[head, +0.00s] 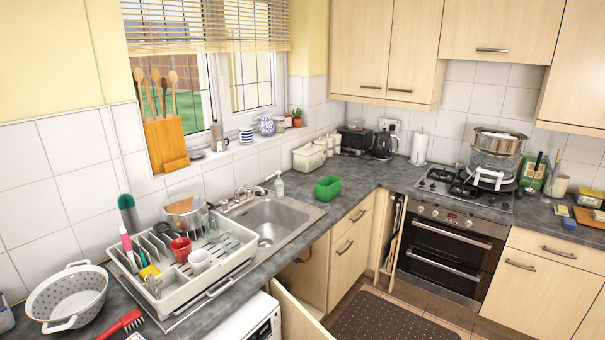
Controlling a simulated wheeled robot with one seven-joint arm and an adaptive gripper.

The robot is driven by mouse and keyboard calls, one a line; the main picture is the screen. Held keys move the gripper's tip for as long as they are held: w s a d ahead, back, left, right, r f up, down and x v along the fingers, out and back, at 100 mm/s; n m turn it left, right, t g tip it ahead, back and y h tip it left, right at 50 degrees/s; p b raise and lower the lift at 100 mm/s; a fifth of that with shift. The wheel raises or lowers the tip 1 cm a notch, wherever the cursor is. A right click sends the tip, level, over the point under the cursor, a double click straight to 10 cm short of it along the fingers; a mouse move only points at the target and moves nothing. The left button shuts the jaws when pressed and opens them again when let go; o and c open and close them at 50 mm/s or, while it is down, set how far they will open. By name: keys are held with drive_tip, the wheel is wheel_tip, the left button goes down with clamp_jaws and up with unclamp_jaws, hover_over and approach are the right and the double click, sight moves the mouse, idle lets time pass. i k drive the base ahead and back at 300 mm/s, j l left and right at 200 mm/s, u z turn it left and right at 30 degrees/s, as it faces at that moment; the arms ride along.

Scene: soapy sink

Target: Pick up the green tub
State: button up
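My gripper does not show in this view.
A soap bottle (279,186) stands behind the sink. A dish rack (182,262) with mugs and a colander (68,298) are at left. A cupboard door (298,318) hangs open below the sink.

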sight(326, 189)
drive_tip(key=i+l, duration=0.2)
drive_tip(key=l, duration=0.2)
drive_tip(key=i+l, duration=0.25)
drive_tip(key=l, duration=0.2)
drive_tip(key=i+l+z, duration=0.1)
drive_tip(key=l, duration=0.3)
drive_tip(key=i+l, duration=0.55)
drive_tip(key=l, duration=0.25)
drive_tip(key=i+l+z, duration=0.1)
drive_tip(key=i+l, duration=0.15)
drive_tip(key=l, duration=0.15)
drive_tip(key=i+j, duration=0.1)
drive_tip(key=i, duration=0.35)
drive_tip(key=i+j+z, duration=0.1)
drive_tip(key=i, duration=0.4)
drive_tip(key=i+j, duration=0.15)
drive_tip(key=i, duration=0.3)
drive_tip(key=i+j, duration=0.2)
drive_tip(key=j, duration=0.2)
drive_tip(key=i+j, duration=0.2)
drive_tip(key=j, duration=0.2)
drive_tip(key=i+j, duration=0.2)
drive_tip(key=j, duration=0.2)
drive_tip(key=i+j, duration=0.2)
drive_tip(key=j, duration=0.2)
drive_tip(key=z, duration=0.05)
